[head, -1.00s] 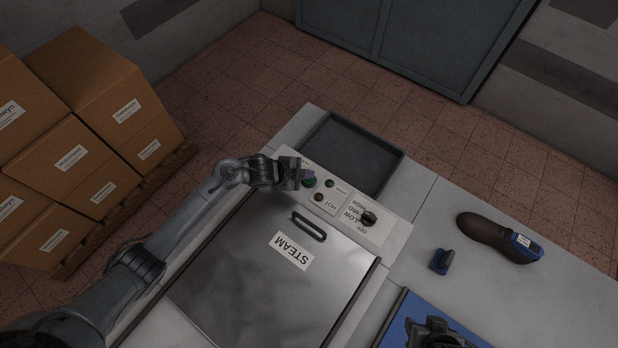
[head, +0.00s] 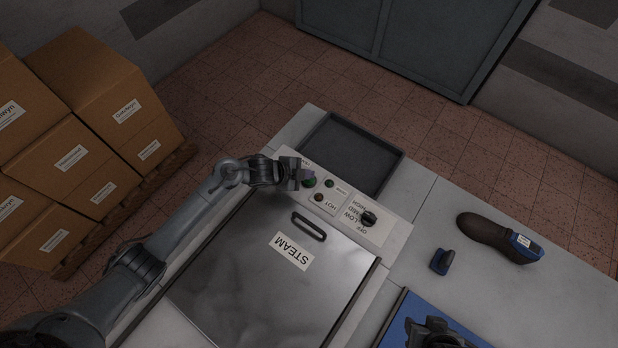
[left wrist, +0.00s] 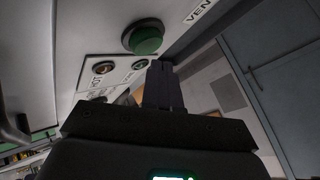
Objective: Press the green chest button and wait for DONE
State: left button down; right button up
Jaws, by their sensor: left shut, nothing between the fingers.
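The green button (head: 309,183) sits on the light control panel (head: 377,232) of the steam chest, partly covered by my left gripper. My left gripper (head: 304,174) is shut and empty, right beside the button. In the left wrist view the shut fingers (left wrist: 162,75) point toward the panel, and the round green button (left wrist: 147,41) shows just past their tips, seemingly apart from them. A small green lamp (head: 328,183) sits near a label too small to read surely; I cannot tell whether it is lit. My right gripper (head: 437,334) shows partly at the bottom edge; its fingers are unclear.
The metal chest lid (head: 250,270) marked STEAM is down. A HOT lamp (head: 318,198) and a black knob (head: 368,219) share the panel. An empty dark tray (head: 391,158) lies behind it. A brown shoe last (head: 484,230) and a blue piece (head: 441,261) lie at right.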

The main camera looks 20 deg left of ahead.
pick_arm(q)
jog(key=shift+f, duration=0.25)
dwell(0.4)
jog(key=shift+f, duration=0.2)
jog(key=shift+f+b, duration=0.45)
dwell(0.9)
jog(key=shift+r, duration=0.1)
jog(key=shift+r+p, duration=0.8)
jog(key=shift+p, duration=0.1)
jog(key=shift+r, duration=0.1)
notch_tip(320, 180, up, 5)
jog(key=p, duration=0.4)
jog(key=shift+p, duration=0.4)
